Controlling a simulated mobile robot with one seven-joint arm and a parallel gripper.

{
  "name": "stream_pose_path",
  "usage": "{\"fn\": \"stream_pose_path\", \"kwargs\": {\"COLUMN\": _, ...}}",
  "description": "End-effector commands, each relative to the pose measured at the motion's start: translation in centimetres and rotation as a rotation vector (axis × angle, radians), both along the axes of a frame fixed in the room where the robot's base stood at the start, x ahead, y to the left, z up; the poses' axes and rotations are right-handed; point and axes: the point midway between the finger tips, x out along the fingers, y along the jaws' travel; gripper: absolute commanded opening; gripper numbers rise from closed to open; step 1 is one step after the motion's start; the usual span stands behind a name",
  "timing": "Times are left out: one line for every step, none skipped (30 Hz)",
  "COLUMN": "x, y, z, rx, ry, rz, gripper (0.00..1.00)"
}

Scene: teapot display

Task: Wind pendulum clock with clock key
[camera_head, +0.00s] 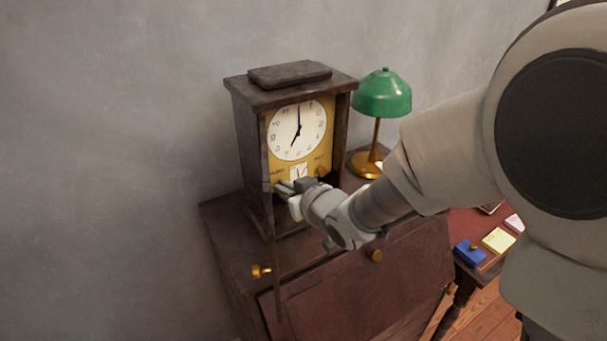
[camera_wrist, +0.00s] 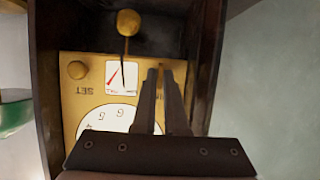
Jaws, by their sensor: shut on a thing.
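The pendulum clock (camera_head: 247,140) stands upright on a dark wooden desk, its white dial (camera_head: 297,130) above a brass panel. My gripper (camera_head: 285,187) reaches into the clock front at the panel's lower left. In the wrist view, upside down, the fingers (camera_wrist: 162,78) are close together over the panel, on the side away from the SET knob (camera_wrist: 77,70). They are shut on the clock key (camera_wrist: 161,70), of which only a thin brass bit shows between the tips. Whether it sits fully in its hole is hidden. A small gauge (camera_wrist: 120,78) and brass pendulum bob (camera_wrist: 128,22) are beside the fingers.
The clock's narrow door (camera_head: 274,260) appears open, edge-on, with a brass knob (camera_head: 261,271). A green lamp (camera_head: 382,95) stands right of the clock. A blue box (camera_head: 468,252) and a yellow card (camera_head: 498,240) lie on a table at right. Clock side walls closely flank my gripper.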

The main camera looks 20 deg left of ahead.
Motion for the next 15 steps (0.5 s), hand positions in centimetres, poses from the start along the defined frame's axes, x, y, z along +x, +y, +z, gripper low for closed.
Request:
{"fn": "stream_pose_path", "kwargs": {"x": 0.0, "y": -0.02, "z": -0.01, "rx": 0.001, "ry": 0.001, "rz": 0.0, "gripper": 0.0}}
{"fn": "stream_pose_path", "kwargs": {"x": 0.0, "y": -0.03, "z": 0.01, "rx": 0.001, "ry": 0.002, "rz": 0.0, "gripper": 0.0}}
{"fn": "stream_pose_path", "kwargs": {"x": 0.02, "y": -0.04, "z": 0.02, "rx": 0.003, "ry": 0.005, "rz": 0.0, "gripper": 0.0}}
{"fn": "stream_pose_path", "kwargs": {"x": 0.04, "y": -0.07, "z": 0.03, "rx": 0.005, "ry": 0.008, "rz": -0.001, "gripper": 0.0}}
{"fn": "stream_pose_path", "kwargs": {"x": 0.05, "y": -0.08, "z": 0.04, "rx": 0.008, "ry": 0.012, "rz": -0.001, "gripper": 0.0}}
{"fn": "stream_pose_path", "kwargs": {"x": 0.07, "y": -0.1, "z": 0.05, "rx": 0.014, "ry": 0.019, "rz": -0.002, "gripper": 0.0}}
{"fn": "stream_pose_path", "kwargs": {"x": 0.08, "y": -0.11, "z": 0.06, "rx": 0.019, "ry": 0.027, "rz": -0.003, "gripper": 0.0}}
{"fn": "stream_pose_path", "kwargs": {"x": 0.09, "y": -0.14, "z": 0.06, "rx": 0.025, "ry": 0.034, "rz": -0.002, "gripper": 0.0}}
{"fn": "stream_pose_path", "kwargs": {"x": 0.1, "y": -0.16, "z": 0.07, "rx": 0.035, "ry": 0.049, "rz": -0.002, "gripper": 0.0}}
{"fn": "stream_pose_path", "kwargs": {"x": 0.13, "y": -0.18, "z": 0.09, "rx": 0.043, "ry": 0.059, "rz": -0.003, "gripper": 0.0}}
{"fn": "stream_pose_path", "kwargs": {"x": 0.18, "y": -0.23, "z": 0.13, "rx": 0.054, "ry": 0.072, "rz": -0.004, "gripper": 0.0}}
{"fn": "stream_pose_path", "kwargs": {"x": 0.16, "y": -0.21, "z": 0.17, "rx": 0.069, "ry": 0.09, "rz": -0.003, "gripper": 0.0}}
{"fn": "stream_pose_path", "kwargs": {"x": 0.23, "y": -0.28, "z": 0.18, "rx": 0.081, "ry": 0.106, "rz": -0.004, "gripper": 0.0}}
{"fn": "stream_pose_path", "kwargs": {"x": 0.2, "y": -0.26, "z": 0.17, "rx": 0.093, "ry": 0.123, "rz": -0.003, "gripper": 0.0}}
{"fn": "stream_pose_path", "kwargs": {"x": 0.27, "y": -0.33, "z": 0.18, "rx": 0.113, "ry": 0.148, "rz": -0.005, "gripper": 0.0}}
